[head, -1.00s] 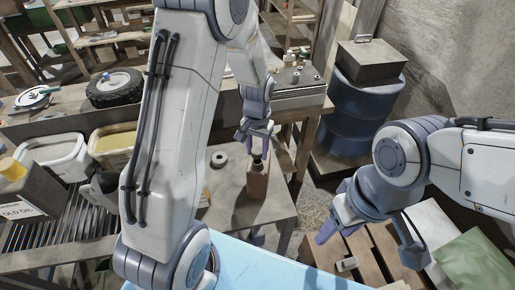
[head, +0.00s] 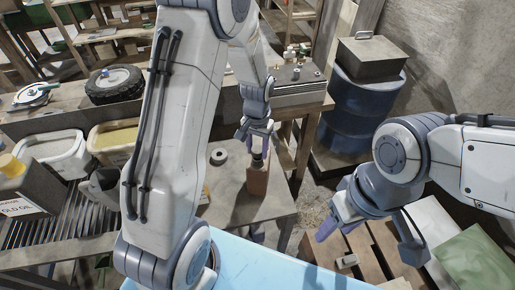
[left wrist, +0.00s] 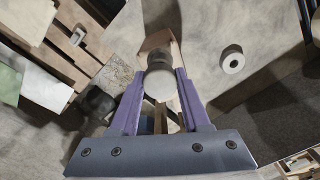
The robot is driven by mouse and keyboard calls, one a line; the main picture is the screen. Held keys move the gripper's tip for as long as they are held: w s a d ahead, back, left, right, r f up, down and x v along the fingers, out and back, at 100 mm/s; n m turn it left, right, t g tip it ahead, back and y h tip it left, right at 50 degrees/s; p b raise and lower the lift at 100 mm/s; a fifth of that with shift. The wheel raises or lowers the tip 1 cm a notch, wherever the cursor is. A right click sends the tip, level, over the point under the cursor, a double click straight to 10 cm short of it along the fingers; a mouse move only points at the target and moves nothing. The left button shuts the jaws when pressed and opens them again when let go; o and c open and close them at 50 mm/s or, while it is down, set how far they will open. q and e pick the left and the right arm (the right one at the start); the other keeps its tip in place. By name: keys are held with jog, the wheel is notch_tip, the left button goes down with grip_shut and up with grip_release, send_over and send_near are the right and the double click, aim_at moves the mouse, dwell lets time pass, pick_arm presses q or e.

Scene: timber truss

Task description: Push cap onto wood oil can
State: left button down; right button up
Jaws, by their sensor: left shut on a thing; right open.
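The wood oil can (head: 257,183), a brown upright block shape, stands on the grey bench top; it also shows in the left wrist view (left wrist: 158,38). My left gripper (head: 259,146) points down over the can, with its purple fingers (left wrist: 160,76) shut on the cap. The cap (left wrist: 159,86) shows as a pale round face with a dark part beyond it, over the can's top. Whether the cap is seated on the neck or just above it, I cannot tell. My right gripper (head: 368,243) is open and empty, at the right above wooden slats.
A pale ring-shaped roll (head: 218,157) lies left of the can and also shows in the left wrist view (left wrist: 232,62). A blue barrel (head: 350,112) stands behind at the right. A light blue surface (head: 275,268) is in front. Tubs stand at the left.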

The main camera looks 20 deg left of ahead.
pick_arm(q)
jog(key=shift+f+b, duration=0.4)
jog(key=shift+f, duration=0.2)
jog(key=shift+c, duration=1.4)
grip_release()
jog(key=shift+r, duration=0.1)
jog(key=shift+r+p, duration=2.65)
jog(key=shift+r, duration=0.35)
